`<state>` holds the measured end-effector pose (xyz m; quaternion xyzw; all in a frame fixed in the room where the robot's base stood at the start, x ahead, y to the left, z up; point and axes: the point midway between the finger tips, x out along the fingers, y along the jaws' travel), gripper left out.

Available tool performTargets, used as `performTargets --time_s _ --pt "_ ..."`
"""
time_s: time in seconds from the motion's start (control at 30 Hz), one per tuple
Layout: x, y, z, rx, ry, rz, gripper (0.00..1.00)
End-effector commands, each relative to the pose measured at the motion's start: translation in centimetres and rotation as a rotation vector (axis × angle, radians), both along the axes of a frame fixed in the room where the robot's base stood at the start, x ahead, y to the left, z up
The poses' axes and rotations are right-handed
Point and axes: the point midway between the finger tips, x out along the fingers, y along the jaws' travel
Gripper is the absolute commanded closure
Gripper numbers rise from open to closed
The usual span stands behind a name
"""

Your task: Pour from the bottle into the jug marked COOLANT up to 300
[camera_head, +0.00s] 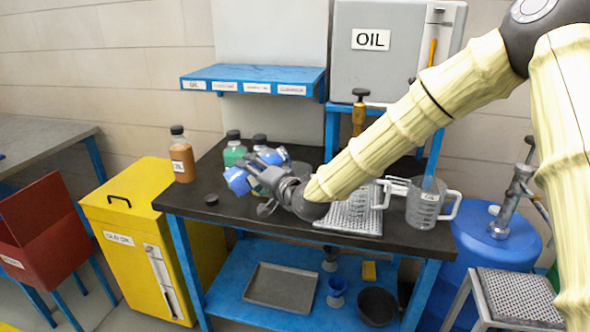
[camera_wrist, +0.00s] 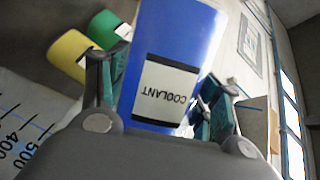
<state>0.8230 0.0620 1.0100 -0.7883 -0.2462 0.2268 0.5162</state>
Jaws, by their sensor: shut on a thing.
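My gripper (camera_head: 262,176) is shut around a blue bottle (camera_head: 237,181) above the left part of the dark bench. The bottle looks tilted in the head view. In the wrist view the bottle (camera_wrist: 180,35) sits between my fingers (camera_wrist: 160,95), its COOLANT label upside down. Its mouth and any flow are not visible. A clear measuring jug (camera_head: 425,205) stands at the bench's right; another clear jug (camera_head: 358,200) is beside it, partly behind my arm. A graduated jug wall (camera_wrist: 22,125) with 400 and 500 marks shows in the wrist view. I cannot read jug names or liquid levels.
An amber bottle (camera_head: 182,158) and a green bottle (camera_head: 234,152) stand at the bench's back left, with another capped bottle (camera_head: 259,142) beside them. A black cap (camera_head: 211,199) lies near the left edge. A blue shelf (camera_head: 254,74) overhangs the back.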

Motion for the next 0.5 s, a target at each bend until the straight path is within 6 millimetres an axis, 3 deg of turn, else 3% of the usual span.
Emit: performTargets --time_s 0.5 --pt "-0.02 0.12 0.60 0.041 0.015 0.000 0.82"
